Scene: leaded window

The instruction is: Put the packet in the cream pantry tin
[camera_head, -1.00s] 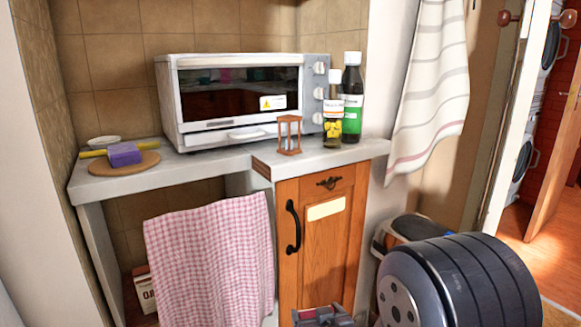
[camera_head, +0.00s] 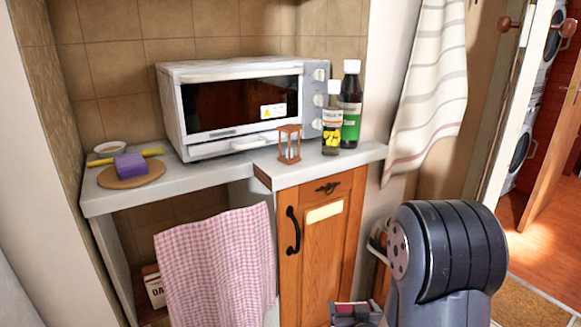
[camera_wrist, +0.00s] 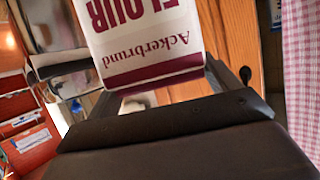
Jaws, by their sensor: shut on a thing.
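A white flour packet (camera_wrist: 150,35) with dark red lettering and a red band fills the upper middle of the wrist view, its print upside down. My gripper (camera_wrist: 165,88) is shut on it, with the dark fingers at the packet's sides. The packet hangs clear in front of an orange wooden cupboard door. In the head view only a small dark and reddish part at the bottom edge, probably of my gripper, shows, and the packet cannot be made out there. I see no cream pantry tin in either view.
A toaster oven (camera_head: 240,105), two bottles (camera_head: 348,105), a small hourglass-like wooden frame (camera_head: 289,144) and a round board (camera_head: 131,172) with a purple block stand on the counter (camera_head: 225,168). A checked cloth (camera_head: 215,265) hangs below. A box (camera_head: 154,289) stands under the counter.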

